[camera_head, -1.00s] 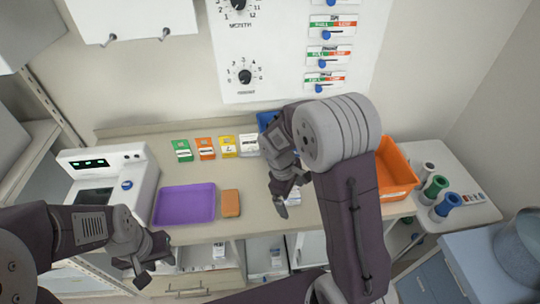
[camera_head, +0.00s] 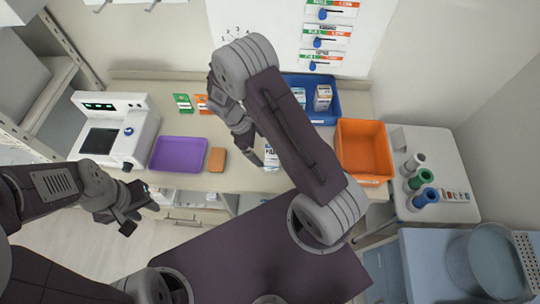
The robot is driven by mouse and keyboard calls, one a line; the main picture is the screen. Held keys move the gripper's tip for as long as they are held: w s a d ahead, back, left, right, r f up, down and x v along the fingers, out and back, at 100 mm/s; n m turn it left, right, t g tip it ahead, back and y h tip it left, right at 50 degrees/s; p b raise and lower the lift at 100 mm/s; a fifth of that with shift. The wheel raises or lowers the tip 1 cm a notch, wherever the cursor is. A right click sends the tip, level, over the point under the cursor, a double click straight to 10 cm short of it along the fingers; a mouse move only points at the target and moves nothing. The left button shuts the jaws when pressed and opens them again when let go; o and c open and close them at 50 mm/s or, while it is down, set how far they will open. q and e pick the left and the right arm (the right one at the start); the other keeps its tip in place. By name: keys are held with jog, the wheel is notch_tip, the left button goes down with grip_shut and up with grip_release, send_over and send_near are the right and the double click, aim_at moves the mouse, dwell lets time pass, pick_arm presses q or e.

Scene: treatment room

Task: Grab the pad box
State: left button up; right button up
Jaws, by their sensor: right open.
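My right gripper (camera_head: 256,154) is open above the counter, and its arm crosses the middle of the view. A small white box (camera_head: 271,155) with dark print stands just right of its fingers, partly covered by my arm. Two more white boxes, a left one (camera_head: 299,96) and a right one (camera_head: 322,98), are in the blue bin (camera_head: 342,104) at the back. The print is too small to tell which is the pad box. My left gripper (camera_head: 142,216) is open and empty in front of the counter, at the lower left.
A purple tray (camera_head: 178,153) and an orange-brown block (camera_head: 217,159) lie left of my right gripper. Green (camera_head: 183,103) and orange (camera_head: 202,103) packs are behind them. An orange bin (camera_head: 361,150) stands right; a white device (camera_head: 116,128) stands left. Colored rolls (camera_head: 422,197) are far right.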

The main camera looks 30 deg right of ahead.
aim_at(271, 155)
jog(key=shift+s+d+f+p, duration=0.2)
jog(key=shift+s+d+f, duration=0.05)
jog(key=shift+d+f, duration=0.35)
jog(key=shift+s+d+f+p, duration=0.15)
jog(key=shift+s+d+f, duration=0.05)
jog(key=shift+d+f, duration=0.45)
jog(key=shift+f, duration=0.25)
jog(key=shift+s+p+x, duration=0.2)
jog(key=shift+p+x, duration=0.8)
jog(key=shift+x, duration=1.3)
jog(key=shift+w+d+f, duration=0.1)
jog(key=shift+d+f, duration=0.05)
jog(key=shift+f, duration=0.05)
pick_arm(q)
jog(key=r, duration=0.1)
jog(key=d+r, duration=0.1)
jog(key=r, duration=0.1)
pick_arm(e)
jog(key=c, duration=1.2)
